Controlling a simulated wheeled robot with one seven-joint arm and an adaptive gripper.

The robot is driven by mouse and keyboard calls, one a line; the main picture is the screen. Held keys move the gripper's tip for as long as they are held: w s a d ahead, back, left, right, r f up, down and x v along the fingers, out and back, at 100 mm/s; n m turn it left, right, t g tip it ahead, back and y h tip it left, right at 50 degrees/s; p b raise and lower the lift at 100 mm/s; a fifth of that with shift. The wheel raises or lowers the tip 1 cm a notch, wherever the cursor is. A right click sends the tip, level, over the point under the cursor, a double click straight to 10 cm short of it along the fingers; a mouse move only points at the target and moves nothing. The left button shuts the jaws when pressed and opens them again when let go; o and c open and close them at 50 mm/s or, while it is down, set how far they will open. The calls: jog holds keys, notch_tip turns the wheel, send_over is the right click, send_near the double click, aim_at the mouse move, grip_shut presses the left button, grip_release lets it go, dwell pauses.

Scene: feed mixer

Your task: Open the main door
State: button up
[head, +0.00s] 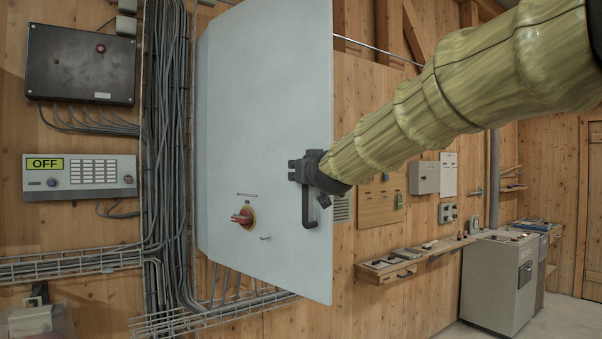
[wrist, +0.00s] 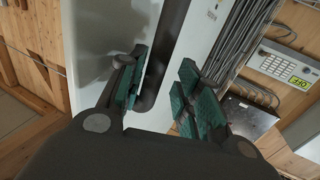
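The main door (head: 265,130) is a pale grey panel on the wall cabinet. It stands at an angle to the wall, its right edge nearer to me, so it looks partly open; the cabinet's inside is hidden. A dark bar handle (head: 308,208) is near its right edge. My gripper (head: 309,172) is at this handle, seen from behind my arm. In the wrist view, my gripper (wrist: 160,92) has its green-padded fingers apart, one on each side of the dark handle (wrist: 168,50). A gap shows on the right finger's side; contact on the left is unclear.
A red rotary switch (head: 243,217) sits low on the door. Thick cables (head: 168,130) run down left of the cabinet, with an OFF display panel (head: 80,176) beyond. A wooden shelf (head: 415,260) and grey machine (head: 497,282) stand to the right.

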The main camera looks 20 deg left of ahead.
jog(key=shift+d+r, duration=0.25)
jog(key=shift+r, duration=0.2)
jog(key=v, duration=1.1)
jog(key=shift+s+d+f, duration=0.15)
jog(key=shift+s+f, duration=0.15)
jog(key=shift+f, duration=0.15)
